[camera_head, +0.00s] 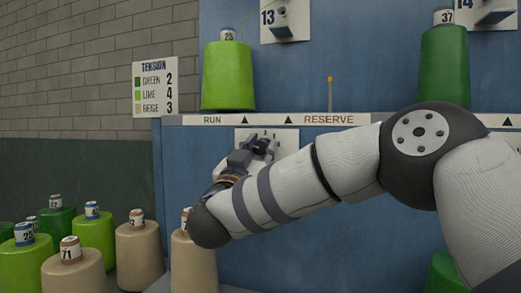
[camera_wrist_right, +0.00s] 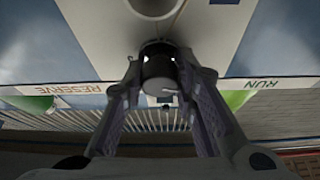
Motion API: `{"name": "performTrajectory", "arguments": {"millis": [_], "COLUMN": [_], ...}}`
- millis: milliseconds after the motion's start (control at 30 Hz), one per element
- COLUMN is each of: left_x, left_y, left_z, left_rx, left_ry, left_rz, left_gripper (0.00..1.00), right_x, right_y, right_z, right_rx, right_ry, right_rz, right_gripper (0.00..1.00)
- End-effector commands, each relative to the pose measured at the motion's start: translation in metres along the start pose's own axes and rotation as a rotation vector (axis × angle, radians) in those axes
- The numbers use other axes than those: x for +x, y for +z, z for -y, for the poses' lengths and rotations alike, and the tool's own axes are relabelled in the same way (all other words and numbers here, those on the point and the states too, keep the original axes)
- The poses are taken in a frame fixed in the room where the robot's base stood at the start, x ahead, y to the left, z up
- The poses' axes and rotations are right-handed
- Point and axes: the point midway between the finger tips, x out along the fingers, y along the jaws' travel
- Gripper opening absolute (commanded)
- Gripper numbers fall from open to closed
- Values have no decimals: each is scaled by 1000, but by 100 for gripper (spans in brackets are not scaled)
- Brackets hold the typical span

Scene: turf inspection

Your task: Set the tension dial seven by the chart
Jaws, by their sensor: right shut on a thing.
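The tension chart (camera_head: 154,86) hangs on the brick wall and reads green 2, lime 4, beige 3. A dial plate (camera_head: 287,141) sits on the blue machine below the RUN and RESERVE strip; its number is hidden. Its dark knob (camera_head: 265,146) shows at my right gripper (camera_head: 250,152). In the right wrist view the black knob (camera_wrist_right: 159,68) is between the two fingers of my right gripper (camera_wrist_right: 162,82), which is shut on it. The knob's setting is not readable. A lime cone (camera_head: 228,77) stands above RUN. My left gripper is not in view.
Dial plates 13 (camera_head: 285,20) and 14 (camera_head: 489,12) are higher up. A green cone (camera_head: 444,65) stands at upper right. Green, lime and beige cones (camera_head: 139,252) crowd the lower left. A thin orange-tipped rod (camera_head: 330,94) rises above the strip (camera_head: 275,120).

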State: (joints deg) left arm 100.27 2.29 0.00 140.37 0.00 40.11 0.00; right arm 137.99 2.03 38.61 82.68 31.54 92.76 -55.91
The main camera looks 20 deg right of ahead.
Motion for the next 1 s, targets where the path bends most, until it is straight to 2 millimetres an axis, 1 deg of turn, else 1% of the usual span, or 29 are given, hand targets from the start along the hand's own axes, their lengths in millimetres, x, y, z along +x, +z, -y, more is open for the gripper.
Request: {"name": "performTrajectory", "arguments": {"millis": [1000], "left_x": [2], "left_y": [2], "left_z": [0], "left_rx": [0], "left_ry": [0], "left_rz": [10], "left_gripper": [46], "right_x": [0], "right_y": [0], "right_z": [2], "right_rx": [866], "right_ry": [360], "right_rz": [2], "right_gripper": [0]}}
